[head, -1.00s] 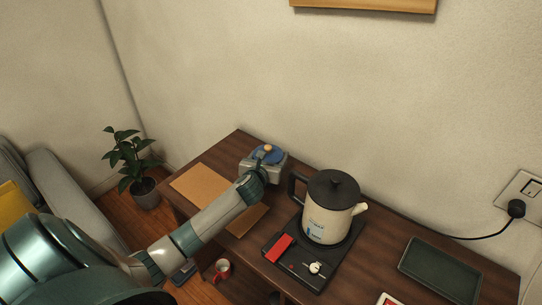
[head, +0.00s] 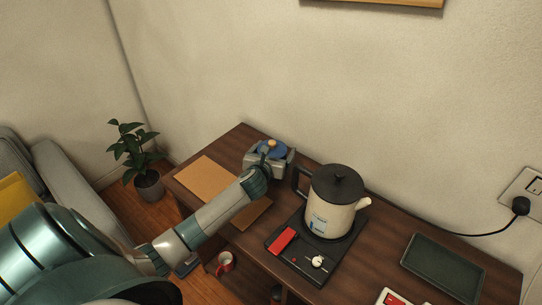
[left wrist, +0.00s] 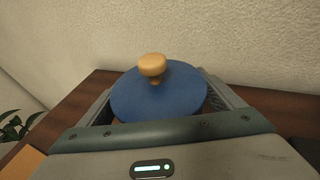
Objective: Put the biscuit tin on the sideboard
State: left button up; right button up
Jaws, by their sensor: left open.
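The biscuit tin (head: 273,147) has a round blue lid with a tan knob and stands at the back left corner of the wooden sideboard (head: 382,248). In the left wrist view the blue lid (left wrist: 150,105) lies between my jaws. My left gripper (head: 270,157) is open, with one finger on each side of the tin; it also shows in the left wrist view (left wrist: 157,84). I cannot tell whether the fingers touch the tin. Its lower body is mostly hidden by the gripper. My right gripper is not in view.
A cream kettle (head: 331,205) on a black base (head: 311,262) stands right of the tin, near my arm. A tan mat (head: 208,177) lies to the left. A dark green tray (head: 442,267) lies at the right. The wall is close behind.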

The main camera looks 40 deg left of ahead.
pick_arm(q)
jog(key=b+v, duration=0.1)
jog(key=v, duration=1.1)
jog(key=shift+b, duration=0.3)
